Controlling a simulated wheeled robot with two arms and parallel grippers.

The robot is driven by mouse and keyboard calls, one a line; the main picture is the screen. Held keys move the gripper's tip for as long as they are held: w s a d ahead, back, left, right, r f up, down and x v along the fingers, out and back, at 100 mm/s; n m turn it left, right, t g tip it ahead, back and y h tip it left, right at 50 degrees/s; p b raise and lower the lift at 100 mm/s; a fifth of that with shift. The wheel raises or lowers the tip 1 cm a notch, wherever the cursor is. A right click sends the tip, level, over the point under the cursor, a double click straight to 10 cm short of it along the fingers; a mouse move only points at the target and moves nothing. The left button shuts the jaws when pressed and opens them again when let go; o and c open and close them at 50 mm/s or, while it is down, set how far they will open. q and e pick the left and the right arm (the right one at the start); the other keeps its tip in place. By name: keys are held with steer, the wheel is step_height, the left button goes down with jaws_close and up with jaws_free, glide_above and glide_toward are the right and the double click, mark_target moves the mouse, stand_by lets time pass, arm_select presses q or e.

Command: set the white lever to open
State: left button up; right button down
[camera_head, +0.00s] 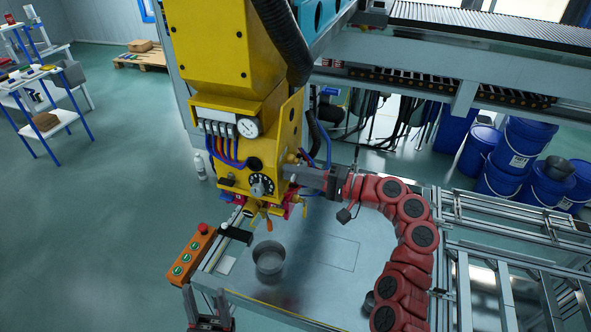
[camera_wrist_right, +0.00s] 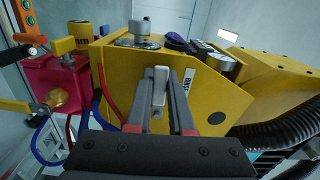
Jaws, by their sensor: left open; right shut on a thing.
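The white lever (camera_wrist_right: 160,86) is a small pale grey-white bar on the side of the yellow machine head (camera_head: 225,55). In the right wrist view it stands between the two fingertips of my right gripper (camera_wrist_right: 161,100), which is shut on it. In the head view my right gripper (camera_head: 296,169) reaches in from the right against the lower side of the yellow machine; the lever itself is hidden there. My left gripper (camera_head: 209,314) is open and empty at the bottom edge of the head view, away from the machine.
An orange button box (camera_head: 190,255) with a red stop knob stands left of the metal table (camera_head: 325,285). A round grey pot (camera_head: 269,262) sits on the table. Blue and red hoses (camera_head: 222,150) hang close to the machine front. Blue barrels (camera_head: 515,155) stand at the right.

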steer(key=shift+r+m, duration=0.1)
steer(key=shift+m, duration=0.3)
steer(key=c, duration=0.8)
jaws_free()
steer(key=shift+d, duration=0.1)
steer(key=b+v, duration=0.6)
steer(key=v, duration=1.1)
steer(key=shift+d, duration=0.15)
